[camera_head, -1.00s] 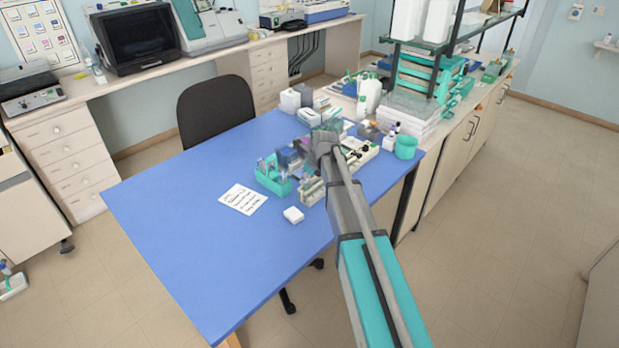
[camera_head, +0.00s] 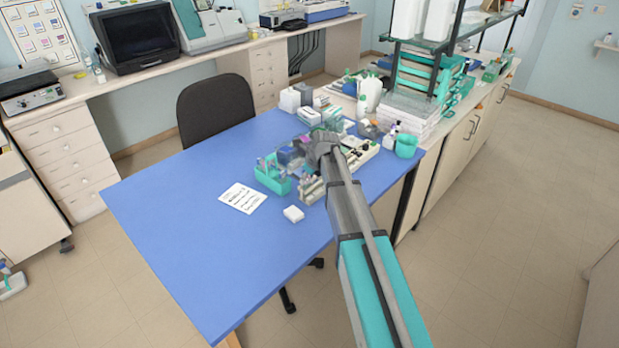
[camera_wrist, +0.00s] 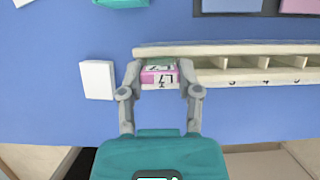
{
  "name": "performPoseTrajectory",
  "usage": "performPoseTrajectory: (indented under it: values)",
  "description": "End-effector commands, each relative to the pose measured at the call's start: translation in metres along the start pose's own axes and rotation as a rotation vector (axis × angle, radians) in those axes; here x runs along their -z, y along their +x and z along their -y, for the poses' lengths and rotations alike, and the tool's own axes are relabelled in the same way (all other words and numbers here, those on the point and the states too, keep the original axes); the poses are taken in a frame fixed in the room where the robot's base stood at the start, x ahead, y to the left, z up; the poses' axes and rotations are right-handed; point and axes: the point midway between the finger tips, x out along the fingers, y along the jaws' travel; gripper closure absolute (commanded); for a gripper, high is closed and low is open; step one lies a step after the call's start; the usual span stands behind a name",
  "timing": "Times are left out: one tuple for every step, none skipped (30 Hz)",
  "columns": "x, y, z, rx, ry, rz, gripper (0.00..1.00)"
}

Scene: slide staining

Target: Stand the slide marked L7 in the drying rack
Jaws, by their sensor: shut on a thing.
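The slide marked L7 (camera_wrist: 159,76), with a pink-and-white label, is between the fingers of my gripper (camera_wrist: 160,73) in the wrist view. The gripper is shut on it. The pale drying rack (camera_wrist: 245,50) stretches right from the gripper, with open slots and numbers along its near edge. The slide is at the rack's left end; I cannot tell whether it is above a slot or inside one. In the head view the rack (camera_head: 312,191) shows partly beside my arm, and the slide is hidden.
A small white box (camera_wrist: 98,80) lies left of the gripper. A teal holder (camera_head: 273,180) stands behind the rack. A written note (camera_head: 243,198) lies on the blue table (camera_head: 190,230), whose left side is clear. Bottles and trays crowd the back right.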

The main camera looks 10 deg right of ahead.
Motion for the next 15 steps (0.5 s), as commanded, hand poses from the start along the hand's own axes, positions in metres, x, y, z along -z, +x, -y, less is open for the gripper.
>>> performPoseTrajectory:
  values:
    - [0.0,0.0001,0.0,0.0,0.0,0.0,0.5]
    - [0.0,0.0,0.0,0.0,0.0,0.0,0.44]
    - [0.0,0.0,0.0,0.0,0.0,0.0,0.37]
    - [0.0,0.0,0.0,0.0,0.0,0.0,0.31]
    - [0.0,0.0,0.0,0.0,0.0,0.0,0.26]
    - [0.0,0.0,0.0,0.0,0.0,0.0,0.18]
    - [0.0,0.0,0.0,0.0,0.0,0.0,0.15]
    - [0.0,0.0,0.0001,0.0,0.0,0.0,0.15]
    - [0.0,0.0,0.0001,0.0,0.0,0.0,0.15]
    - [0.0,0.0,0.0001,0.0,0.0,0.0,0.15]
    - [0.0,0.0,0.0001,0.0,0.0,0.0,0.15]
    - [0.0,0.0,0.0001,0.0,0.0,0.0,0.15]
    - [0.0,0.0,0.0001,0.0,0.0,0.0,0.15]
    - [0.0001,-0.0001,0.0001,0.0,0.0,0.0,0.15]
    - [0.0001,-0.0001,0.0001,0.0,0.0,0.0,0.15]
